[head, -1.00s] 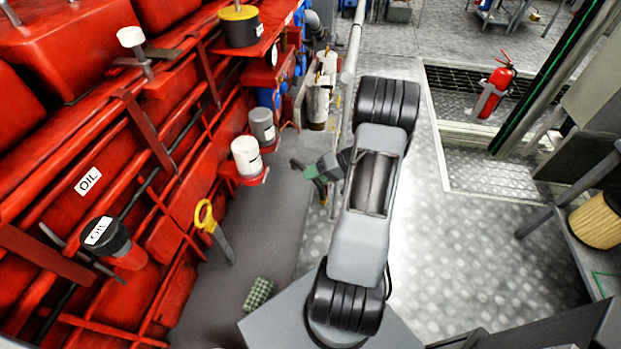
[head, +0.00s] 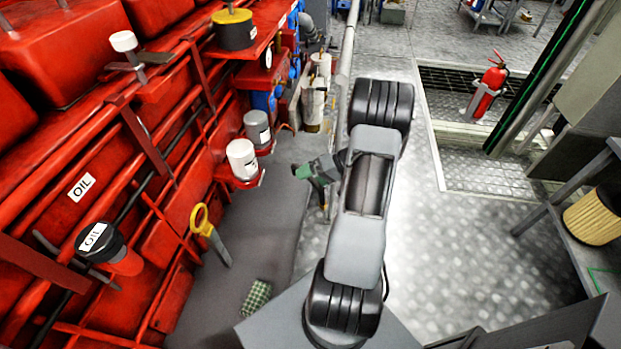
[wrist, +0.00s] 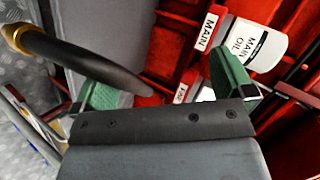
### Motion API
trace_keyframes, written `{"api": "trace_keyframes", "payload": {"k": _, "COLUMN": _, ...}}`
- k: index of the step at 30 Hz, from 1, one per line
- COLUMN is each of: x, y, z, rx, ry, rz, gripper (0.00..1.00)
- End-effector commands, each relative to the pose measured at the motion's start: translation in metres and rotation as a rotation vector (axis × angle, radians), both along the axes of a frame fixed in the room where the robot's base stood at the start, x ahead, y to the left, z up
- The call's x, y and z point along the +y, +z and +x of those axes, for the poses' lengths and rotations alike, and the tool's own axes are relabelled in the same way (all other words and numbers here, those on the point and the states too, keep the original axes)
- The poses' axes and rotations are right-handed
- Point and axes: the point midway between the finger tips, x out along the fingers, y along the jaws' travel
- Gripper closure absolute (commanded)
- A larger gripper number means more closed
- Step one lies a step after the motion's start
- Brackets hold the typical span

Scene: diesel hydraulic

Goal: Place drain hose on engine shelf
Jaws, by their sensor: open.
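My gripper (head: 310,178) is beside the red engine, over the grey floor strip, to the right of a small red shelf (head: 247,183) holding two canisters. In the wrist view its green finger pads (wrist: 165,88) are wide apart. A black tapered tube with a brass collar (wrist: 75,57), which looks like the drain hose, crosses from the left edge toward the gap between them. The pads do not grip it. I cannot make the tube out clearly in the head view. A higher red engine shelf (head: 262,42) carries a yellow-topped black pot.
A white canister (head: 242,158) and a grey one (head: 257,128) stand on the small shelf. A yellow-handled tool (head: 210,235) and a checkered cloth (head: 256,297) are at lower left. A pale vertical pipe (head: 346,60) stands close behind my arm. Open floor is on the right.

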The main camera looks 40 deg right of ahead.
Motion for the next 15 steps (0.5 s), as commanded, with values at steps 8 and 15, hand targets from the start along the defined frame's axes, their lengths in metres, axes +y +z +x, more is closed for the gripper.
{"api": "trace_keyframes", "payload": {"k": 8, "x": -0.036, "y": 0.023, "z": -0.019, "rx": -0.003, "ry": -0.005, "rz": -0.005, "gripper": 0.0}}
{"api": "trace_keyframes", "payload": {"k": 15, "x": -0.071, "y": 0.047, "z": -0.04, "rx": -0.002, "ry": -0.004, "rz": -0.004, "gripper": 0.0}}
